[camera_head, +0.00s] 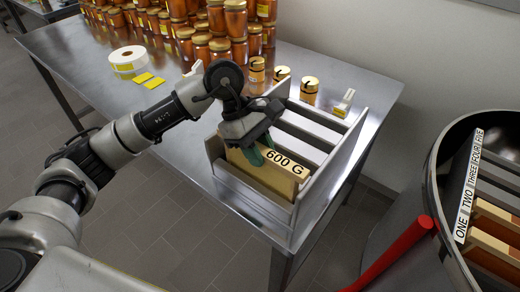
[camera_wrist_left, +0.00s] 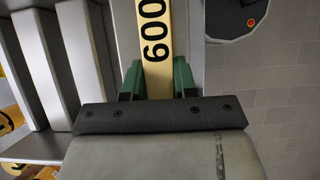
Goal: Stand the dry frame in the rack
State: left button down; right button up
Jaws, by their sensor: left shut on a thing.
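The frame (camera_head: 270,176) has a pale wooden top bar lettered "600 G". It stands in the front slot of the grey slotted rack (camera_head: 356,140) on the steel table. My left gripper (camera_head: 258,155) is shut on the frame's top bar from above. In the left wrist view the green fingertips (camera_wrist_left: 158,80) sit on either side of the yellow bar (camera_wrist_left: 155,35). The lower part of the frame is hidden by the rack's front wall, so I cannot tell whether it rests on the bottom. My right gripper is not in view.
Many amber jars (camera_head: 235,20) are stacked at the back of the table (camera_head: 90,60). A label roll (camera_head: 128,58) and yellow labels (camera_head: 148,80) lie at left. A round steel tank (camera_head: 436,190) with numbered slots and a red handle (camera_head: 395,255) stands at right.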

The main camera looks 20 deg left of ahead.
pick_arm(q)
jog(key=shift+f+b, duration=0.1)
jog(key=shift+b, duration=0.2)
jog(key=c, duration=0.8)
grip_release()
jog(key=b+v, duration=0.1)
jog(key=v, duration=0.9)
jog(key=shift+a+r, duration=0.2)
jog(key=shift+r, duration=0.1)
